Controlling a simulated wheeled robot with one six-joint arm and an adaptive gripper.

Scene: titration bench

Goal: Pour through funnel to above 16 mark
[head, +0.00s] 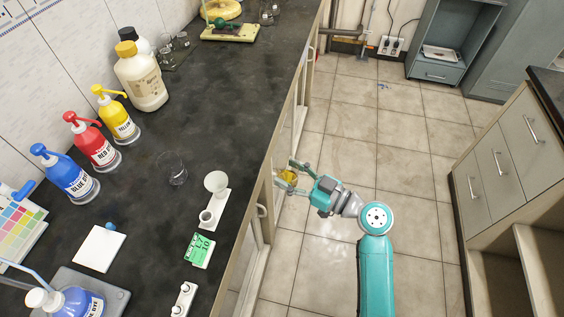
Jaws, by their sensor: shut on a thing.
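My gripper (290,178) is shut on a small yellow thing (287,176), out past the bench's front edge and right of the funnel. The yellow thing is partly hidden by the fingers; I cannot tell its exact shape. A white funnel (216,182) sits at the far end of a white stand (213,211) near the bench edge. The stand also has a round white cup-like part (206,217). My gripper is apart from both. What lies under the funnel is hidden, and I cannot make out a 16 mark.
A clear glass beaker (172,170) stands left of the funnel. A green card (199,250) lies nearer. Blue (69,178), red (95,145) and yellow (117,118) dye bottles line the wall. The dark benchtop (225,95) is mostly clear beyond the funnel. Drawers (507,150) stand right.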

